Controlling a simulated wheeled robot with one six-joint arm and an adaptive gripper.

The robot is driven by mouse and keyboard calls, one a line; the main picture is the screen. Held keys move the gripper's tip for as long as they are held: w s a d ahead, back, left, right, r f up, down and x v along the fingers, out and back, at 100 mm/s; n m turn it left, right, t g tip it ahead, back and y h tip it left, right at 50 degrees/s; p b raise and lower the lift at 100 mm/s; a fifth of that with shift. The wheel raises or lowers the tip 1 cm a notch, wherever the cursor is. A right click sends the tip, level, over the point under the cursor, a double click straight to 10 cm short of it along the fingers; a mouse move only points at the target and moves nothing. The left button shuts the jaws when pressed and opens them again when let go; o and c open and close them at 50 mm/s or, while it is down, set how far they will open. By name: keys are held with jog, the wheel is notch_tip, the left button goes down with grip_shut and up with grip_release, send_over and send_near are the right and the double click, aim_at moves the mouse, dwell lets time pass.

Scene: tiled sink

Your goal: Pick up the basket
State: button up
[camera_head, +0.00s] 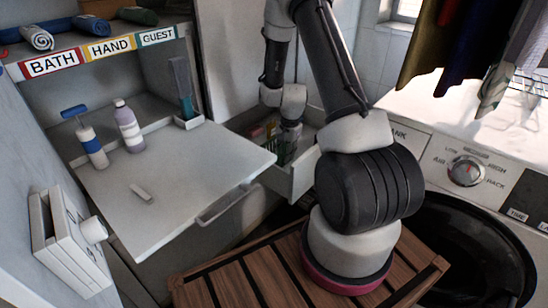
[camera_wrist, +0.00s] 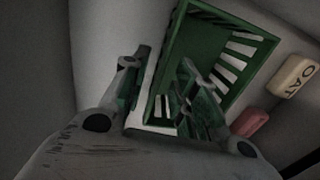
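The green slatted basket (camera_wrist: 205,40) stands inside the open pale drawer and shows in the wrist view. In the head view only bits of green show in the drawer, mostly hidden by my gripper (camera_head: 289,142), which reaches down into it. In the wrist view my gripper (camera_wrist: 160,68) is open with its fingers apart. The right finger shows over the basket's interior, and the left finger shows outside its left side. The basket's near end is partly hidden by the fingers. I cannot tell whether they touch it.
A cream soap bar (camera_wrist: 294,76) and a pink bar (camera_wrist: 250,122) lie right of the basket. The drawer (camera_head: 297,178) walls are close around. A fold-down shelf (camera_head: 180,175) with bottles is at left, a washing machine (camera_head: 465,172) at right, a wooden slatted top (camera_head: 235,284) in front.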

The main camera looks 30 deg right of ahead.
jog(key=shift+f, duration=0.75)
grip_shut()
jog(key=shift+r, duration=0.15)
